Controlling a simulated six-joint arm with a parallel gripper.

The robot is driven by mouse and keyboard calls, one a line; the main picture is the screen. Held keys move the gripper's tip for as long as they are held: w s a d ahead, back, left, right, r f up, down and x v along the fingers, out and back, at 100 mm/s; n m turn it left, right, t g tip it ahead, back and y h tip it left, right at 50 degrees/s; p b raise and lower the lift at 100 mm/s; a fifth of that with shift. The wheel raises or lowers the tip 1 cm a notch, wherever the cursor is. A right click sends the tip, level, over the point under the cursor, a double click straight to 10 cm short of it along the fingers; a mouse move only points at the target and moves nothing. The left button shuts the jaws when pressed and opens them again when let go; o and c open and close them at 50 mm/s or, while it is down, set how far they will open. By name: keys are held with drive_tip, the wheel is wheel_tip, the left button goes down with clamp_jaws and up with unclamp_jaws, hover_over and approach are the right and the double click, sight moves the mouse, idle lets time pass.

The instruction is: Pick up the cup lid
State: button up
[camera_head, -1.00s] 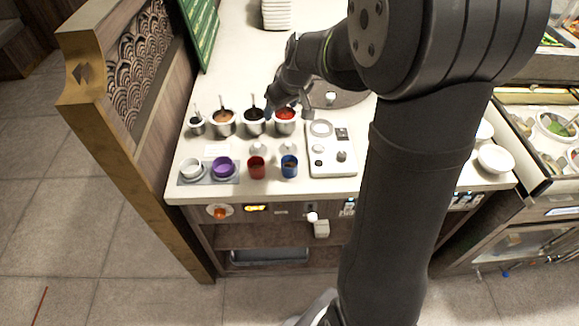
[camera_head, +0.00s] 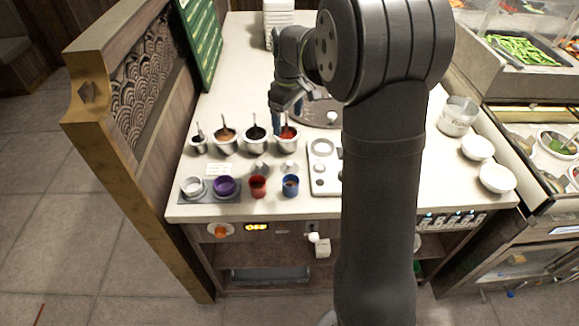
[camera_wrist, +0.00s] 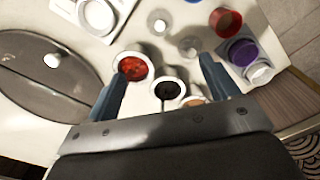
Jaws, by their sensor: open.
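Two small pale cup lids with knobs, one on the left (camera_head: 262,168) and one on the right (camera_head: 289,167), lie on the counter between the sauce wells and the red cup (camera_head: 258,187) and blue cup (camera_head: 291,186). In the wrist view the lids show at the top, one lid (camera_wrist: 190,45) near the right finger and the other (camera_wrist: 160,24) farther up. My gripper (camera_head: 287,113) is open and empty, pointing down above the back of the red sauce well (camera_head: 288,134). In the wrist view its fingers are spread on either side of the red and dark wells.
Several sauce wells with utensils stand in a row, including a dark one (camera_head: 256,140). A purple cup (camera_head: 224,187) and a white cup (camera_head: 192,186) sit on a grey tray at left. A dark disc with a knob (camera_head: 332,118) lies behind. White bowls (camera_head: 497,177) stand at right.

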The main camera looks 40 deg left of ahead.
hover_over(289, 162)
drive_tip(key=f, duration=1.2)
drive_tip(key=shift+w+a, duration=0.1)
drive_tip(key=shift+a, duration=0.1)
drive_tip(key=shift+d+f, duration=0.15)
drive_tip(key=shift+f, duration=1.2)
drive_tip(key=shift+d+f, duration=0.15)
drive_tip(key=shift+f, duration=1.15)
drive_tip(key=c, duration=1)
